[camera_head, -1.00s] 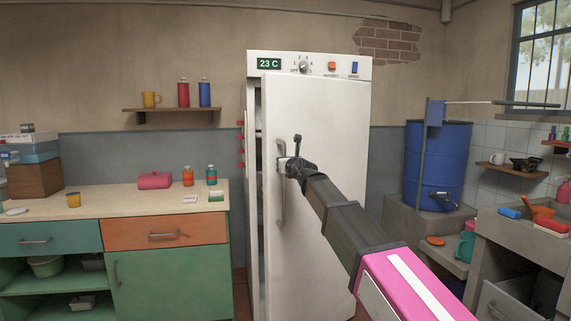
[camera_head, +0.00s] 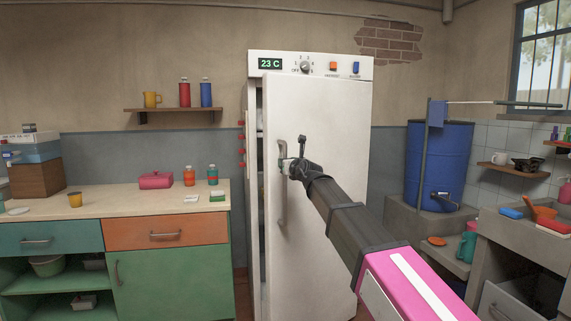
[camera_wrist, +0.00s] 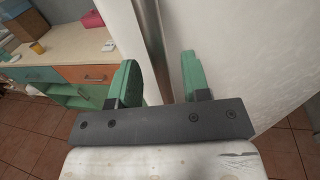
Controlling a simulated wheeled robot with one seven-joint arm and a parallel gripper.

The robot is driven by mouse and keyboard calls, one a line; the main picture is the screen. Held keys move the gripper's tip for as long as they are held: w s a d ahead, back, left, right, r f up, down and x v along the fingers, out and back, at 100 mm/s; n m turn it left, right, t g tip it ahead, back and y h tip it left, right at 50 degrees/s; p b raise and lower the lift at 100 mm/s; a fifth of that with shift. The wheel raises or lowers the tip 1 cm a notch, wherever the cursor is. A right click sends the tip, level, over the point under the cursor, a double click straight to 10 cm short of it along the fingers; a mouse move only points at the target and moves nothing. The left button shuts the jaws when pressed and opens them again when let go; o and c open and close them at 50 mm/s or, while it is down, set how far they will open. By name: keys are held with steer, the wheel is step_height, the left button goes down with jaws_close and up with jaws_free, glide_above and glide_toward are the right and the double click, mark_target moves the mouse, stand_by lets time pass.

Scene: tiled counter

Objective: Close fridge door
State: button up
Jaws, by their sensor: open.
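The white fridge (camera_head: 254,130) stands against the back wall. Its door (camera_head: 335,140) is ajar, with a narrow dark gap along its left edge where shelves show. A long vertical handle (camera_head: 281,210) runs down the left part of the door. My gripper (camera_head: 285,165) is at the upper part of this handle. In the wrist view, the green fingers of my gripper (camera_wrist: 160,80) are spread apart, with the metal handle (camera_wrist: 151,40) between them, nearer the left finger. The door face (camera_wrist: 240,60) fills the right side there. Whether a finger touches the handle I cannot tell.
A counter (camera_head: 120,205) with teal, orange and green fronts stands left of the fridge. A blue barrel (camera_head: 440,160) and a sink (camera_head: 520,240) stand to the right. Brown tiled floor (camera_wrist: 25,140) shows in the wrist view.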

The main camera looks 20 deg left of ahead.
steer(key=v, duration=0.8)
steer(key=shift+s, duration=0.15)
